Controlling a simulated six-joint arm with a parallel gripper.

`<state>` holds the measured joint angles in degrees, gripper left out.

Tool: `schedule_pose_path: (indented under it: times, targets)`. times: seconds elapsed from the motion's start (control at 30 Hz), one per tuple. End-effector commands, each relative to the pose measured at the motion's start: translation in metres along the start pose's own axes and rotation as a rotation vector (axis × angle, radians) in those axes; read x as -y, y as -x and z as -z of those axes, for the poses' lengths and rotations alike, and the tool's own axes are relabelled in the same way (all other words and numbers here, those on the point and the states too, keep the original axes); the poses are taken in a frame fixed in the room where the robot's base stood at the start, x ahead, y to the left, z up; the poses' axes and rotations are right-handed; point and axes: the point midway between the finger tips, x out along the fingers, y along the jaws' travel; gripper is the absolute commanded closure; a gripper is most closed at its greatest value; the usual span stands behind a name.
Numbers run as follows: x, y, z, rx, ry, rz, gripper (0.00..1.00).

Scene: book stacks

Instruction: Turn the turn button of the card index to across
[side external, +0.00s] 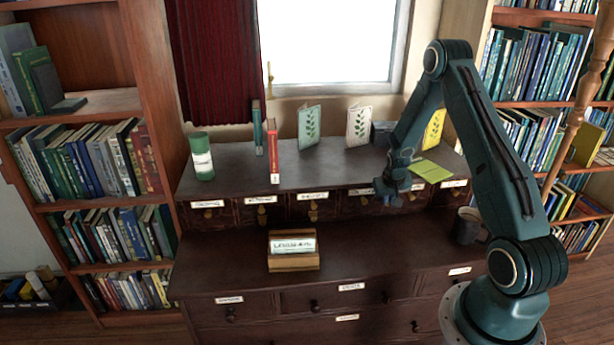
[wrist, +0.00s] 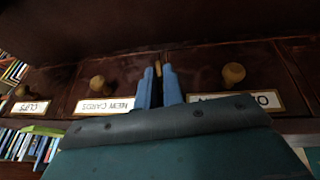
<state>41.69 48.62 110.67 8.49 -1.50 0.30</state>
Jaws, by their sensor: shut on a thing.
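The card index (side external: 335,210) is a row of small dark wooden drawers with white labels and brass knobs, at the back of the desk. In the wrist view, labels appear upside down, including one reading "NEW CARDS" (wrist: 104,106). A small brass piece, seemingly the turn button (wrist: 158,69), shows between the blue fingertips near a seam between two drawers. My gripper (wrist: 159,72) is shut on it. The fingers hide most of the button, so its exact angle is hard to tell. In the side view my gripper (side external: 388,201) is against the right part of the drawer row.
Knobs flank the fingers, one at left (wrist: 97,83) and one at right (wrist: 234,73). On top stand a red book (side external: 273,152), a green canister (side external: 202,156) and cards. A wooden sign block (side external: 293,262) and dark mug (side external: 467,227) stand on the desk, with clear surface between.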

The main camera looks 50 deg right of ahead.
Motion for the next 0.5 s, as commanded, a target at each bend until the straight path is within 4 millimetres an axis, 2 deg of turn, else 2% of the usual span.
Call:
schedule_pose_path:
  times: [0.5]
  targets:
    - [0.0071,-0.0013,-0.0013,0.002,0.097,-0.228,1.00]
